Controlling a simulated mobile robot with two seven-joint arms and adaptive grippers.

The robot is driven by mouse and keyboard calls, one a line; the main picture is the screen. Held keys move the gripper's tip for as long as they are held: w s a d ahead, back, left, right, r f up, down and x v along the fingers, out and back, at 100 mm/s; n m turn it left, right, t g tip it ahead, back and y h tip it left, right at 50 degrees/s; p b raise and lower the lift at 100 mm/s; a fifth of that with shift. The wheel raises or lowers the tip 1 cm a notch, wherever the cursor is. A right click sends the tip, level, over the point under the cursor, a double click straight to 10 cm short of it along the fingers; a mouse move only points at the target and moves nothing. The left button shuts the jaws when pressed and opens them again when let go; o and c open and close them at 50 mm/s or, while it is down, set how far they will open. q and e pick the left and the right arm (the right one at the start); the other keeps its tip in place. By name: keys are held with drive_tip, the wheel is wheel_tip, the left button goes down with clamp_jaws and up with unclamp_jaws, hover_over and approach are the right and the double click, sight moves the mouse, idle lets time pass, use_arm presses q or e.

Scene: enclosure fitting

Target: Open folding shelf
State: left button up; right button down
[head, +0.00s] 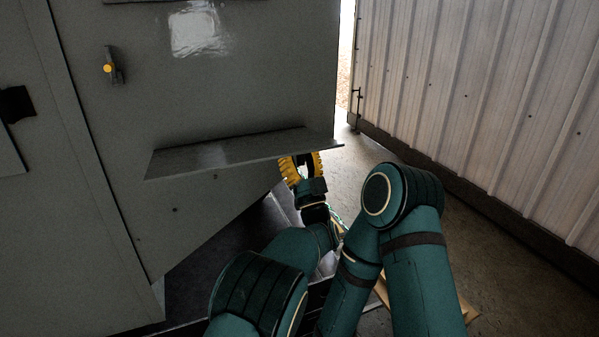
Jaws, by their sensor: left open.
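The folding shelf (225,154) is a thin grey panel on the front of the grey cabinet (230,75). It stands out from the cabinet face, with its upper surface in view, and looks roughly level. My left gripper (301,164) has yellow fingers and is open. It is just below the shelf's right part, close to its front edge. The shelf edge hides part of the fingertips, and I cannot tell if they touch it. My right gripper is not in view.
A latch handle with a yellow knob (108,68) is on the cabinet at upper left. A black handle (16,104) is at the far left. A corrugated wall (480,90) stands to the right, with bare floor (500,250) before it. My teal arm links fill the lower middle.

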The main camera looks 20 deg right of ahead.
sight(300, 146)
use_arm(q)
wheel_tip(300, 146, up, 6)
drive_tip(key=shift+s+f, duration=0.15)
idle(0.3)
